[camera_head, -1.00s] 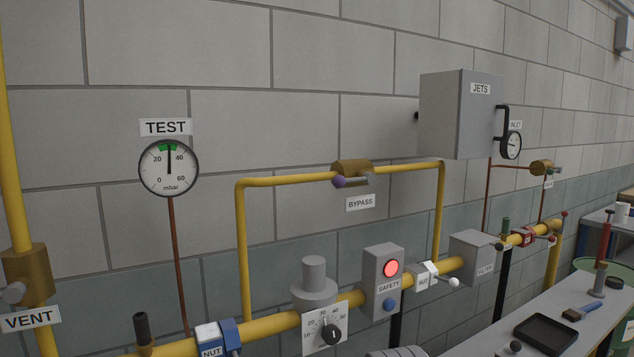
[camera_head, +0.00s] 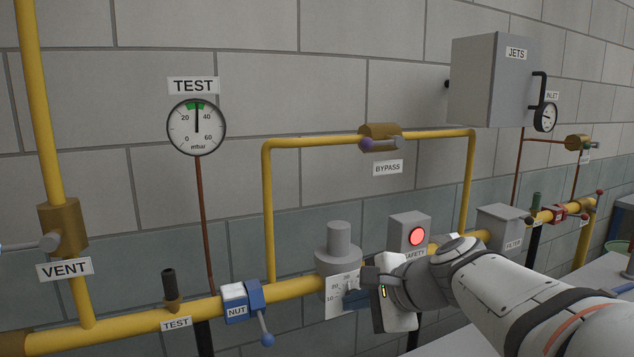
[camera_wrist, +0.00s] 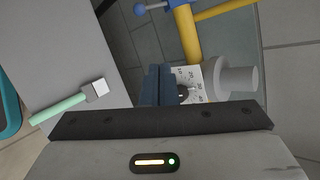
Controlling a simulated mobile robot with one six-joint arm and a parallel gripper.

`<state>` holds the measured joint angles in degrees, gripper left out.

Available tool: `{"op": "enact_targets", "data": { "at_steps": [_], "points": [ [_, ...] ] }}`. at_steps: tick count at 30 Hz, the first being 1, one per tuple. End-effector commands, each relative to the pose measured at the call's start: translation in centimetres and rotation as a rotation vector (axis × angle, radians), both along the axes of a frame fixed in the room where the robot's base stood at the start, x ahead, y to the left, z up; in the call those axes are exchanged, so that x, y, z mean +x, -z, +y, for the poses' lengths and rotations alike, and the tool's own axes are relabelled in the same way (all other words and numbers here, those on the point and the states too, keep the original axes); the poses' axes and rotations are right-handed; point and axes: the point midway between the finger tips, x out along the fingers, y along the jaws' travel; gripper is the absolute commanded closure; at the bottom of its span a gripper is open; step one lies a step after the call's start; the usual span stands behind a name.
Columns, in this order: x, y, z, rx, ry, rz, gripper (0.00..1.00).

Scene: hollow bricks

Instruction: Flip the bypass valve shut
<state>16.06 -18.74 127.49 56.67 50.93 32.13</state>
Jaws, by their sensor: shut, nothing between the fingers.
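The bypass valve (camera_head: 380,131) is a brass body on the upper yellow pipe loop, above the BYPASS label (camera_head: 388,168). Its grey lever with a purple knob (camera_head: 366,144) lies roughly along the horizontal pipe, knob at the left. My gripper (camera_head: 338,302) is shut and empty, in front of the regulator with the dial plate, well below the bypass valve. Whether it touches the dial plate I cannot tell. The wrist view shows the shut blue-grey fingers (camera_wrist: 156,84) beside the dial plate (camera_wrist: 188,84). The bypass valve is not seen in the wrist view.
The main yellow pipe carries a blue-and-white NUT valve (camera_head: 240,301), the regulator (camera_head: 338,259) and the SAFETY box (camera_head: 409,233) with a red light. The grey JETS box (camera_head: 491,80) sticks out from the wall at upper right. The wall around the bypass loop is clear.

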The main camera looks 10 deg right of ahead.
Motion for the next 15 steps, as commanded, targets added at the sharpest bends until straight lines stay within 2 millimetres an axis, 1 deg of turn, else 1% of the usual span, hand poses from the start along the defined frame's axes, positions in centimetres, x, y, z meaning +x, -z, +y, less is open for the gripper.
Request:
{"op": "enact_targets", "data": {
  "at_steps": [1,5,6,9,12,15],
  "points": [
    [1.4,-1.1,-0.8,0.099,0.081,-0.011,1.0],
    [4.5,-5.0,-3.1,0.375,0.267,-0.04,1.0],
    [5.3,-6.2,-4.0,0.462,0.318,-0.052,1.0],
    [7.0,-9.2,-6.3,0.666,0.425,-0.08,1.0],
    [8.2,-11.7,-8.6,0.843,0.501,-0.106,1.0],
    [8.8,-13.6,-10.4,0.976,0.549,-0.127,1.0]
  ]
}}
